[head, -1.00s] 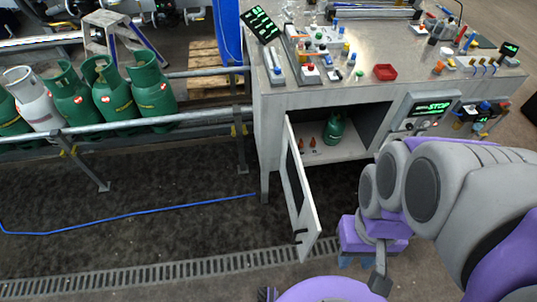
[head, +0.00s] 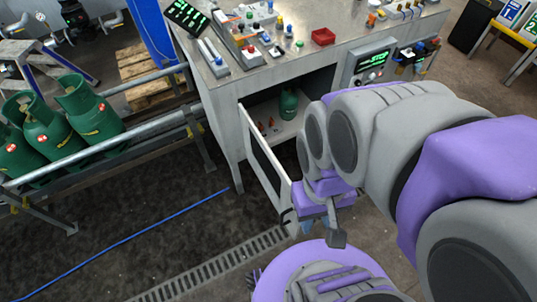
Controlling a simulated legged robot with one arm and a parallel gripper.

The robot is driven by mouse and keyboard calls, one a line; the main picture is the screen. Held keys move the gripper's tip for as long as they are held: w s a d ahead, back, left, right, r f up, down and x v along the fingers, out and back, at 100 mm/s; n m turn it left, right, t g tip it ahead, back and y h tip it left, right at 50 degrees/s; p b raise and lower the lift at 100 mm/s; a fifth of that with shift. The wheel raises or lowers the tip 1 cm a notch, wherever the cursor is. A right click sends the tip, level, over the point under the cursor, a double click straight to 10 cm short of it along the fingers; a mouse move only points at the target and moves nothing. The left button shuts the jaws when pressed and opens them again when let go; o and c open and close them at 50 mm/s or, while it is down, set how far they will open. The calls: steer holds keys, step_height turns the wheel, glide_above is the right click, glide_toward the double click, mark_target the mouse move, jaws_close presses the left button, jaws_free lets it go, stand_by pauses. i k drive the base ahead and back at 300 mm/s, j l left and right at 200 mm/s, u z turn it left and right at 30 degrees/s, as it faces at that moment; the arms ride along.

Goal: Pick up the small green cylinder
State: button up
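The small green cylinder (head: 289,103) stands upright inside the open cabinet under the workbench, toward the right of the visible opening. Its lower part and the shelf around it are in shadow. My gripper (head: 308,228) is at the end of my purple and grey arm, below and in front of the cabinet, apart from the cylinder.
Large green cylinders (head: 88,108) stand on the railed conveyor (head: 110,150) at the left. Small orange items (head: 262,127) sit on the cabinet shelf. A blue hose (head: 150,232) crosses the dark floor.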

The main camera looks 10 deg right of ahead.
mark_target(288, 100)
steer(key=l+u, duration=0.15)
steer(key=l, duration=0.85)
steer(key=l+u, duration=0.2)
steer(key=l, duration=0.8)
steer(key=l+u, duration=0.15)
steer(key=l, duration=0.9)
